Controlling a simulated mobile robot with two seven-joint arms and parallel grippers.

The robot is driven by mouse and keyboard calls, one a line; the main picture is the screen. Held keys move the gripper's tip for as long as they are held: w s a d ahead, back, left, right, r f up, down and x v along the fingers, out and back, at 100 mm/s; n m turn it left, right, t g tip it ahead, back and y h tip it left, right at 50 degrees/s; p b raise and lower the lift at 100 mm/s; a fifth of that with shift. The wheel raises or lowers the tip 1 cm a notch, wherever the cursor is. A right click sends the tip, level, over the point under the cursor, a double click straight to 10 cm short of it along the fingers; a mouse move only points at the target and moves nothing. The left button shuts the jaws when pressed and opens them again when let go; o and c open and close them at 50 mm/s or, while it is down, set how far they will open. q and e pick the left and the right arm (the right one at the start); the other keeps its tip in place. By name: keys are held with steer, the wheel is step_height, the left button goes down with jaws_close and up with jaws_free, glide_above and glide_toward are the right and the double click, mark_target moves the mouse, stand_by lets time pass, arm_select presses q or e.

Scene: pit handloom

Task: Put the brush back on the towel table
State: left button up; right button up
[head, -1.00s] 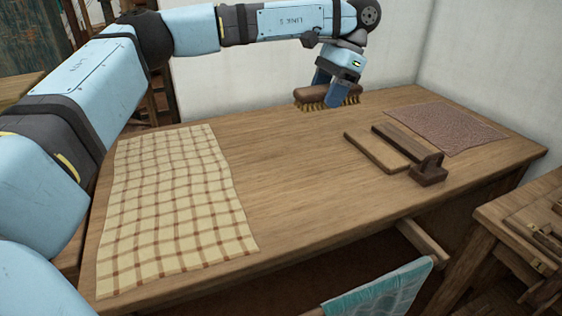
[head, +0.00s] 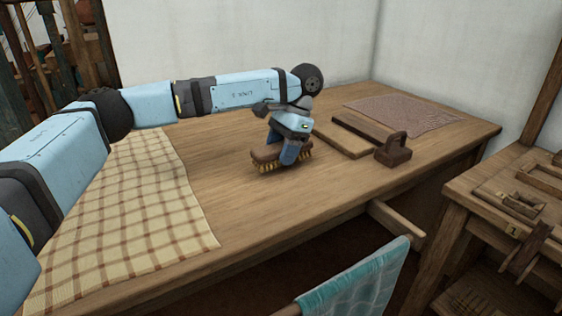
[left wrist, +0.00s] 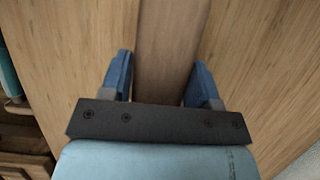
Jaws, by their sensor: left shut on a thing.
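The brush (head: 268,153) has a brown wooden back and yellowish bristles pointing down. My left gripper (head: 293,152) is shut on it, with the blue fingers on either side of its back. The brush is over the middle of the wooden table (head: 225,180), bristles very close to the top; I cannot tell whether they touch. A cream and brown checked towel (head: 125,215) lies flat on the table's left part. My right gripper is out of view.
A flat board and a brown wooden tool with a block handle (head: 393,150) lie right of the brush. A reddish cloth (head: 405,115) lies at the back right. A teal cloth (head: 360,285) hangs in front. A smaller bench stands right. The tabletop between towel and brush is bare.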

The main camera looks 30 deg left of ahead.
arm_select(q)
steer(key=shift+f, duration=0.9)
steer(key=o, duration=0.9)
steer(key=shift+f, duration=0.15)
